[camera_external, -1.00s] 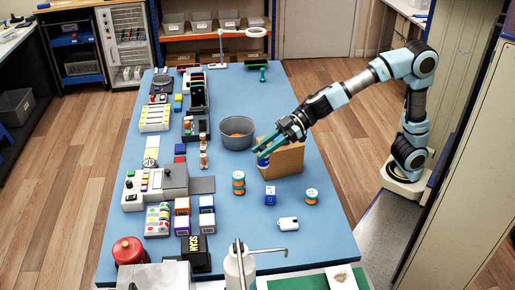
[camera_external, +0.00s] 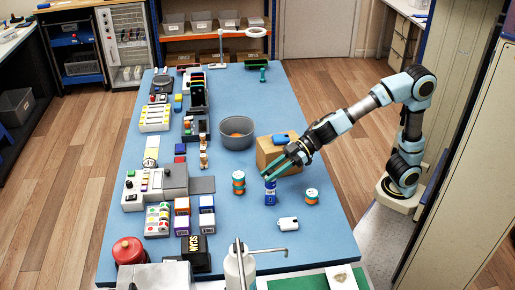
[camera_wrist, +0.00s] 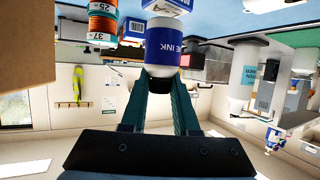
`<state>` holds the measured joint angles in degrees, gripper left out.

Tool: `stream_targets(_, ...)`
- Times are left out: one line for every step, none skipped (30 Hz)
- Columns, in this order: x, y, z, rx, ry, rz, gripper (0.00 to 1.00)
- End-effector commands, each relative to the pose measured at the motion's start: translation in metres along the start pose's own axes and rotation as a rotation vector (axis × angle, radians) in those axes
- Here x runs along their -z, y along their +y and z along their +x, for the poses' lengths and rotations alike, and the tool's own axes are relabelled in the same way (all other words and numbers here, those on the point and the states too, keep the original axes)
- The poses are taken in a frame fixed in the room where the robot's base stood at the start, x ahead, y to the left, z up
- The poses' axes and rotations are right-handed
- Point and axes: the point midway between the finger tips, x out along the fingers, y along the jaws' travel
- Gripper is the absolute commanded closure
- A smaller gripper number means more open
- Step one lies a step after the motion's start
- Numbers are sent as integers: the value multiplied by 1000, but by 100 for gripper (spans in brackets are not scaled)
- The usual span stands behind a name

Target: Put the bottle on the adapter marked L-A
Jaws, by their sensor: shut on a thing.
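In the external view the bottle is upright, over a small blue-and-white block (camera_external: 270,199) on the table. The block (camera_wrist: 166,5) also shows at the wrist view's top edge, at the bottle's far end. I cannot tell whether they touch. No L-A mark is readable.
Orange-and-green striped cylinders stand left (camera_external: 238,183) and right (camera_external: 311,196) of the bottle. A cardboard box (camera_external: 292,158) with a blue object on top (camera_external: 280,140) is close behind. A white item (camera_external: 288,223) lies in front. A grey bowl (camera_external: 238,134) stands farther back.

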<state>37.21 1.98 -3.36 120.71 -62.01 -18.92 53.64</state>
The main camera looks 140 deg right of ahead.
Motion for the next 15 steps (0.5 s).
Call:
stream_targets(-9,0,4,0,0,0,100)
stream_targets(-10,0,4,0,0,-1,100)
stream_targets(-9,0,4,0,1,-1,100)
stream_targets(-8,0,4,0,1,-1,100)
stream_targets(-8,0,3,0,1,-1,100)
stream_targets(-7,0,3,0,1,-1,100)
stream_targets(-7,0,3,0,1,-1,100)
stream_targets(-7,0,3,0,1,-1,100)
stream_targets(-7,0,3,0,1,-1,100)
stream_targets(-8,0,3,0,1,-1,100)
stream_targets(-9,0,4,0,0,0,100)
stream_targets(-10,0,4,0,0,0,100)
stream_targets(-11,0,5,0,0,0,100)
stream_targets(-12,0,5,0,0,0,100)
stream_targets(-11,0,4,0,1,0,67)
